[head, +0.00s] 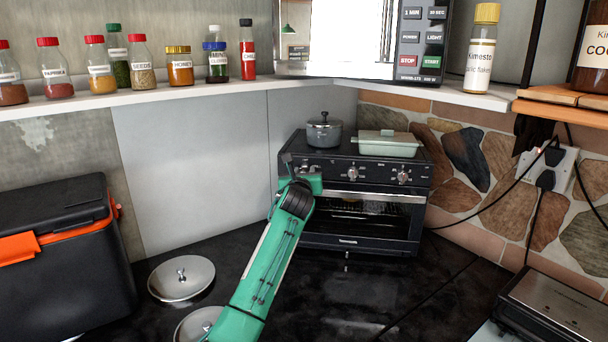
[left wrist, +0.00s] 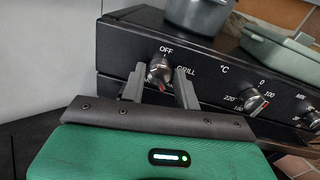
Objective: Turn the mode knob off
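The toaster oven (head: 346,240) stands on the dark counter against the back wall. In the left wrist view, the mode knob (left wrist: 160,69) is on its black panel, with OFF above it and GRILL to its right. A red mark shows low on this knob; its exact setting is hard to read. My left gripper (left wrist: 160,76) has one finger on each side of the mode knob, with narrow gaps visible, so it looks open around it. In the head view, my left gripper (head: 300,168) covers the panel's left end and hides the mode knob. My right gripper is out of view.
To the right is a temperature knob (left wrist: 252,101). A grey pot (head: 324,132) and a pale green dish (head: 387,144) sit on the oven. A black cooler (head: 62,260) and a metal lid (head: 181,278) lie left. Cables cross the counter at right.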

